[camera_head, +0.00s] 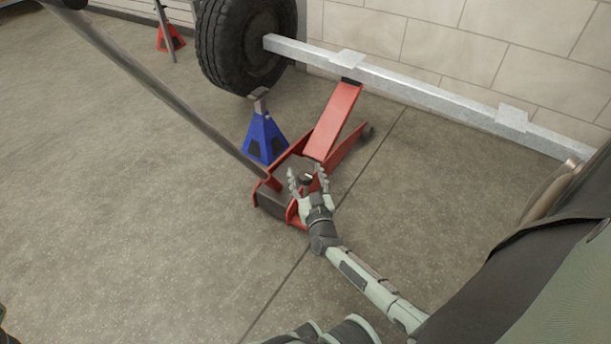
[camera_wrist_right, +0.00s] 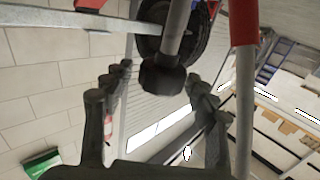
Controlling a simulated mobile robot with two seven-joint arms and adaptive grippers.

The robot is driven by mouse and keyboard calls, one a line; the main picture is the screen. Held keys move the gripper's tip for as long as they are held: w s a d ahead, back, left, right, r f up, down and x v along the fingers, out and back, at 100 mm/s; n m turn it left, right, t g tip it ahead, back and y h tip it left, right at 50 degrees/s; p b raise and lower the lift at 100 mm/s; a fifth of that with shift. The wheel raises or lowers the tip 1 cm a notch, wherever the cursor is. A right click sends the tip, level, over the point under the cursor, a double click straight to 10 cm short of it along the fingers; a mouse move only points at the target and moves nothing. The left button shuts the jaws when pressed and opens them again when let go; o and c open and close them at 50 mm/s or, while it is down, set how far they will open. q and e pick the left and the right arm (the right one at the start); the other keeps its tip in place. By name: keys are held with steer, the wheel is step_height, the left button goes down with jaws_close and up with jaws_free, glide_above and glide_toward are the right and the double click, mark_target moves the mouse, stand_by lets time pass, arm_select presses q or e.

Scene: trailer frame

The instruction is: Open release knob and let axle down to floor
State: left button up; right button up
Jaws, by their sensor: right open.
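The red floor jack (camera_head: 330,125) stands on the floor with its lifting arm raised under the silver axle beam (camera_head: 420,90). The beam is held above the floor, with a tyre (camera_head: 232,45) at its left end. The long grey jack handle (camera_head: 165,92) slants up to the left. My right gripper (camera_head: 308,176) is open over the jack's rear end, fingers spread. In the right wrist view, a dark knob (camera_wrist_right: 162,76) on a grey rod lies between the open fingertips (camera_wrist_right: 155,95), with visible gaps on both sides. The left gripper is out of view.
A blue axle stand (camera_head: 264,138) stands left of the jack, below the tyre. A red stand (camera_head: 170,38) is farther back. A tiled wall (camera_head: 450,35) runs behind the beam. The floor at left and front is clear.

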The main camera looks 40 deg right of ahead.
steer(key=shift+c, duration=0.6)
steer(key=c, duration=1.1)
steer(key=shift+o, duration=0.2)
